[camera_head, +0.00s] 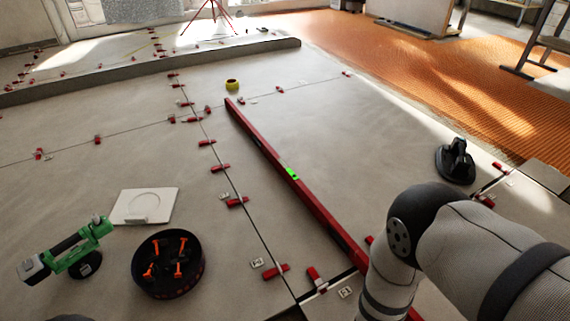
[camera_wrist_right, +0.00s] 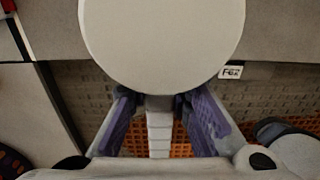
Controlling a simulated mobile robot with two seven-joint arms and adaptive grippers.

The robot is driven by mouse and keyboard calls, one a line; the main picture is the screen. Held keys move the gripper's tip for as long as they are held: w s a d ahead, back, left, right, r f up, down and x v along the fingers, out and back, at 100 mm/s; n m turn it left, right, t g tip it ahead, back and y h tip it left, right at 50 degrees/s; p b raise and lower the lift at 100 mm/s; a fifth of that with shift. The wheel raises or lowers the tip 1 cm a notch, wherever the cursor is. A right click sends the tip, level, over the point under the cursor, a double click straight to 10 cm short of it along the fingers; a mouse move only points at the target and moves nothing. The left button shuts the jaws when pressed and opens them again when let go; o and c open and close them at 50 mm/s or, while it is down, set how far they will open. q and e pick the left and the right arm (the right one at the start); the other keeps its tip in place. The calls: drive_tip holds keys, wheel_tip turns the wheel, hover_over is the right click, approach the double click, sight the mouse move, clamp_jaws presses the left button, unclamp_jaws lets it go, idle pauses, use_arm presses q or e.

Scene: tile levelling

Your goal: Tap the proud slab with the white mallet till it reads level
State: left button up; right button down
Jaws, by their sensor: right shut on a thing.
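In the right wrist view my right gripper (camera_wrist_right: 158,102) is shut on the ribbed pale handle of the white mallet (camera_wrist_right: 160,40). The mallet's round head fills the top middle and hides what lies below it. In the head view my right arm comes in at the lower right; its gripper and the mallet are out of frame there. A long red spirit level (camera_head: 262,146) lies across the slabs (camera_head: 320,120), with a bright green vial window (camera_head: 291,174). I cannot tell which slab stands proud. My left gripper is in neither view.
Red levelling clips (camera_head: 236,202) line the joints. At the left are a green tool (camera_head: 75,245), a white plate (camera_head: 144,206) and a black tub (camera_head: 168,265) with orange-handled items. A yellow tape roll (camera_head: 232,84) and a black suction lifter (camera_head: 455,162) stand farther off.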

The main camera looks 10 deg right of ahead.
idle(0.4)
drive_tip(key=shift+g+y, duration=0.3)
drive_tip(key=shift+y, duration=0.2)
wheel_tip(320, 180, down, 5)
drive_tip(key=b, duration=0.4)
drive_tip(key=shift+d+r, duration=0.1)
wheel_tip(320, 180, up, 5)
drive_tip(key=p, duration=0.3)
drive_tip(key=shift+w+r+p, duration=0.1)
drive_tip(key=shift+p, duration=0.3)
wheel_tip(320, 180, down, 7)
drive_tip(key=b, duration=0.4)
drive_tip(key=shift+r+b, duration=0.2)
drive_tip(key=shift+b, duration=0.2)
wheel_tip(320, 180, up, 6)
drive_tip(key=p, duration=0.4)
drive_tip(key=shift+r+p, duration=0.15)
drive_tip(key=shift+p, duration=0.2)
drive_tip(key=shift+f, duration=0.25)
